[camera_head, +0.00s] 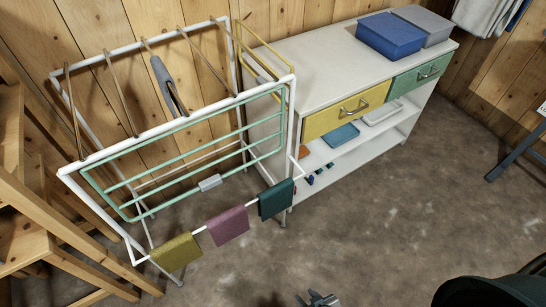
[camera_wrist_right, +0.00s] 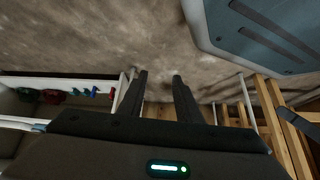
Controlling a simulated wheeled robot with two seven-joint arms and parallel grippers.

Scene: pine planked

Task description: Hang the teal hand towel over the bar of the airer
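The white-framed airer (camera_head: 183,123) stands at the left in the head view, with a mint-green inner rack. Its low front bar (camera_head: 198,230) carries several small towels: an olive one, a mauve one and the dark teal hand towel (camera_head: 276,199) at the right end. The teal towel hangs folded over that bar. My right gripper (camera_head: 318,299) shows at the bottom edge of the head view, well in front of and below the towels. In the right wrist view its fingers (camera_wrist_right: 160,78) are apart with nothing between them. My left gripper is not in view.
A white cabinet (camera_head: 300,55) stands right of the airer, with a yellow drawer, a green drawer and a blue box (camera_head: 390,36) on top. A wooden ladder-like frame (camera_head: 40,215) stands at the left. Grey cloth hangs on an airer rod. The floor in front is clear.

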